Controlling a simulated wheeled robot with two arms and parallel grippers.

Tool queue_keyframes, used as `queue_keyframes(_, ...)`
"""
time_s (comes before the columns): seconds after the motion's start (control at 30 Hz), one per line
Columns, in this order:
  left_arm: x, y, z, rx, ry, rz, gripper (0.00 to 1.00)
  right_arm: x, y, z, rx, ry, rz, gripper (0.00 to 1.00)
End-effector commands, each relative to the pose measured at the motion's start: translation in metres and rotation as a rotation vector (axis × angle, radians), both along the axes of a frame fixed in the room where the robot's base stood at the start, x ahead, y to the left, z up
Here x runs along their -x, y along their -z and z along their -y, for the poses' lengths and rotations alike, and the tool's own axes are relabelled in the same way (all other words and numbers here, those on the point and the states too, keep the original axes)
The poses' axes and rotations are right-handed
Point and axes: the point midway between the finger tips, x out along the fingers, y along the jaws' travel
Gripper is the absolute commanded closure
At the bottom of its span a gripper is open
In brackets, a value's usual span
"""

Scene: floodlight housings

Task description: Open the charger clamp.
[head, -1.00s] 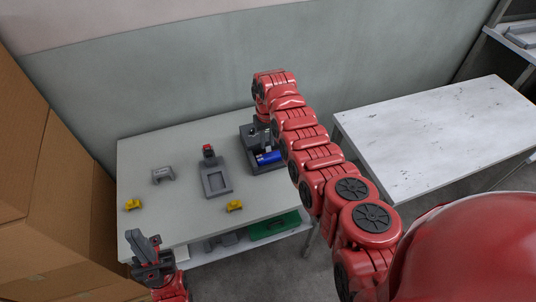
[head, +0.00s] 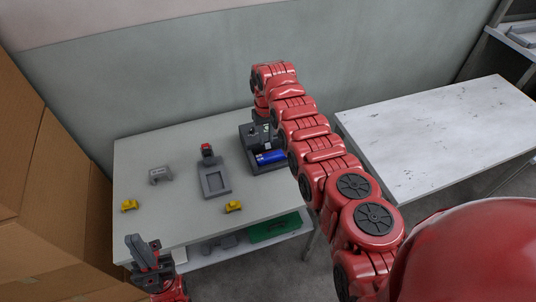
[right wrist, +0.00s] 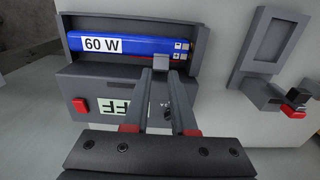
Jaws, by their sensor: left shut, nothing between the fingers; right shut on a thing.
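The charger (head: 268,167) is a dark grey box at the back right of the table; it also fills the upper left of the right wrist view (right wrist: 70,83). A blue battery marked "60 W" (right wrist: 135,46) lies in its bay. The charger clamp (right wrist: 161,62), a small grey piece, is at the battery's near edge. My right gripper (right wrist: 161,76) is shut on the clamp, its fingers partly hiding it. My left gripper (head: 146,248) is shut and empty, off the table's front left corner.
A grey fixture with a red part (head: 213,180) stands left of the charger. Two yellow pieces (head: 233,207) (head: 130,205) and a grey bracket (head: 160,175) lie on the table (head: 180,225). Cardboard boxes (head: 60,180) stand at left. A white table (head: 440,130) is at right.

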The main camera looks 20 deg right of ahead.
Motion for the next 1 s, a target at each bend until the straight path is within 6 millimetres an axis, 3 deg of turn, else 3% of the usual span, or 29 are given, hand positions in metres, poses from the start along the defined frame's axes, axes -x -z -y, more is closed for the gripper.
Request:
queue_keyframes(0.4,0.000,0.026,0.000,0.000,0.000,0.000,1.00,-0.008,0.000,0.000,0.000,0.000,0.008,1.00)
queue_keyframes(0.73,0.000,0.028,0.000,0.000,0.000,0.000,1.00,-0.008,-0.003,0.000,0.000,0.000,0.005,1.00)
queue_keyframes(0.77,0.000,0.028,0.000,0.000,0.000,0.000,1.00,-0.008,-0.003,0.000,0.000,0.000,0.005,0.73)
queue_keyframes(0.8,0.000,0.028,0.000,0.000,0.000,0.000,1.00,-0.008,-0.003,0.000,0.000,0.000,0.005,0.66)
queue_keyframes(0.83,0.000,0.028,0.000,0.000,0.000,0.000,1.00,-0.008,-0.003,0.000,0.000,0.000,0.004,0.62)
queue_keyframes(1.0,0.000,0.028,0.000,0.000,0.000,0.000,1.00,-0.007,-0.002,0.000,0.000,0.000,0.002,0.62)
